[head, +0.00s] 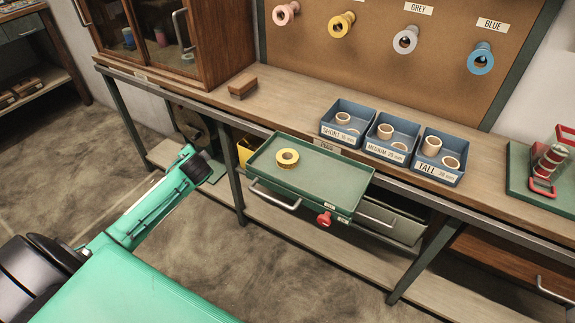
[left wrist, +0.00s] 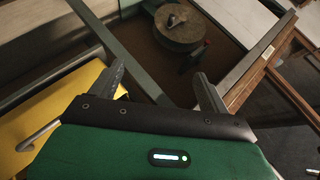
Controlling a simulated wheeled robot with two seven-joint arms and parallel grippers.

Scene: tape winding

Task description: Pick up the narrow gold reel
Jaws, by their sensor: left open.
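The narrow gold reel (head: 287,158) lies flat on the green tray-like drawer top (head: 322,172), near its left end. It looks like a low yellow ring with a pale centre. My left arm comes in from the lower left in the head view, and its dark end (head: 195,168) is left of the drawer, apart from the reel. In the left wrist view my left gripper (left wrist: 162,86) has its two fingers spread with nothing between them. The reel does not show in that view. My right gripper is not in view.
Blue bins (head: 348,121) marked short, medium and tall hold pale rings on the bench. A small wooden block (head: 243,86) is behind the drawer. Coloured spools hang on the board. A red-handled device (head: 548,165) is at right. A round grey wheel (left wrist: 180,27) is below the bench.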

